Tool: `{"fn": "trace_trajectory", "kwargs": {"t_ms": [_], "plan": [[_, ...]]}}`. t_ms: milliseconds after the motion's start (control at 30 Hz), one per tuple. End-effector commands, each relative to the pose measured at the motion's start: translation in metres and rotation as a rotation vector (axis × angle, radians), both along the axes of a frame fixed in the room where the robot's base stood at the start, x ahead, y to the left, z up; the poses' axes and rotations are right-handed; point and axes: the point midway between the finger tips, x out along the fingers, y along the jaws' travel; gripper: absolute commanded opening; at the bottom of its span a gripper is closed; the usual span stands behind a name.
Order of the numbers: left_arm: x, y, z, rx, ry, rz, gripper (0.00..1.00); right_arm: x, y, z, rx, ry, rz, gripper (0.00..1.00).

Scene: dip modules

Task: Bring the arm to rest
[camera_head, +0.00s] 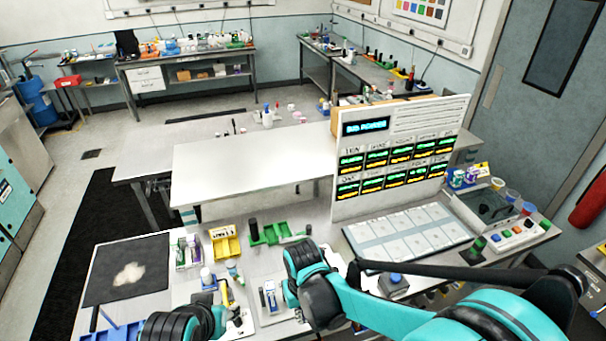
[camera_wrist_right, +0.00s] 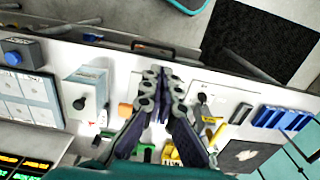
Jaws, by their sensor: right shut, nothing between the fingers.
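My right arm comes in from the right in the head view, and its black and teal wrist (camera_head: 305,262) hangs over the front of the bench. The right gripper (camera_wrist_right: 162,76) shows in the right wrist view with its two fingers together at the tips. Nothing is between them. It is above the bench top, and its height is hard to tell. A black and teal part of my other arm (camera_head: 180,325) shows at the bottom edge of the head view. I cannot make out the left gripper's fingers there.
Near the right gripper are a blue-button box (camera_head: 395,282), a white box with a black knob (camera_wrist_right: 80,92), a yellow bin (camera_head: 225,243) and a green holder (camera_head: 270,235). A display panel (camera_head: 400,155) stands behind a white tile tray (camera_head: 410,233). A dark mat (camera_head: 105,285) lies left.

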Motion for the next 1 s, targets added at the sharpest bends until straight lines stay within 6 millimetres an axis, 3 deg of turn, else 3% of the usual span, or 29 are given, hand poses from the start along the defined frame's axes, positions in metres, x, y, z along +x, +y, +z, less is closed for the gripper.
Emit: {"fn": "trace_trajectory", "kwargs": {"t_ms": [367, 567, 767, 1000], "plan": [[0.000, 0.000, -0.034, 0.000, 0.000, 0.000, 0.40, 0.002, -0.022, -0.010, 0.026, -0.062, -0.035, 0.00], [0.000, 0.000, -0.064, 0.000, 0.000, 0.000, 0.40, 0.001, -0.042, -0.020, 0.049, -0.121, -0.069, 0.00], [-0.001, 0.000, -0.110, 0.000, 0.000, 0.000, 0.40, -0.005, -0.073, -0.039, 0.074, -0.213, -0.118, 0.00], [-0.001, 0.000, -0.197, 0.000, 0.000, 0.000, 0.40, -0.026, -0.128, -0.089, 0.101, -0.401, -0.213, 0.00]]}}
